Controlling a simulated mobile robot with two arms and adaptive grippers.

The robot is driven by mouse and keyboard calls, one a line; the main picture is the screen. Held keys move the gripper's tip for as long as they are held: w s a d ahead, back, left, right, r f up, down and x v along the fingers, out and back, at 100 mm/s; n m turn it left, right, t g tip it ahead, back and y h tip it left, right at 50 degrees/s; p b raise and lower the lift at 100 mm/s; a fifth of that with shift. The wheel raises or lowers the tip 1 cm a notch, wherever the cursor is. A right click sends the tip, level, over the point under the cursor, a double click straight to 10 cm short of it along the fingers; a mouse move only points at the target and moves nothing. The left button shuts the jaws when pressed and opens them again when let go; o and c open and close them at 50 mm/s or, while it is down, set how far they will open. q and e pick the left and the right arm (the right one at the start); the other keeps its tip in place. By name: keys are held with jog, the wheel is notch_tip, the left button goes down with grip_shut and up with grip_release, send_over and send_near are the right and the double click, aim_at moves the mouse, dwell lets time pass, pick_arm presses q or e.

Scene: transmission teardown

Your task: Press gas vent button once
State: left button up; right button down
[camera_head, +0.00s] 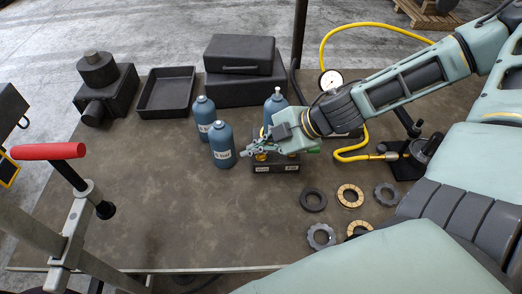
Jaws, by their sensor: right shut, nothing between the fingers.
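A small black box (275,169) with two pale labels on its front stands near the middle of the table. A yellow part (261,157) shows on top of its left side; the label text is too small to read, so I cannot tell which control is the gas vent button. My right gripper (249,151) is shut and empty, reaching in from the right with its fingertips over the box's left end. I cannot tell whether the fingertips touch anything. The gripper hides much of the box's top. My left gripper is not in view.
Blue bottles (222,146) stand just left of the gripper. A gauge (331,80) with a yellow hose (352,157) is behind and right. Rings and gears (313,199) lie front right. A black tray (165,94) and cases (245,92) stand behind. The table's front left is clear.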

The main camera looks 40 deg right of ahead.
jog(key=shift+f, duration=0.3)
jog(key=shift+r, duration=0.15)
dwell(0.4)
jog(key=shift+r+p, duration=0.55)
jog(key=shift+r, duration=0.3)
notch_tip(320, 180, up, 5)
jog(key=p, duration=0.4)
jog(key=shift+f, duration=0.1)
dwell(0.6)
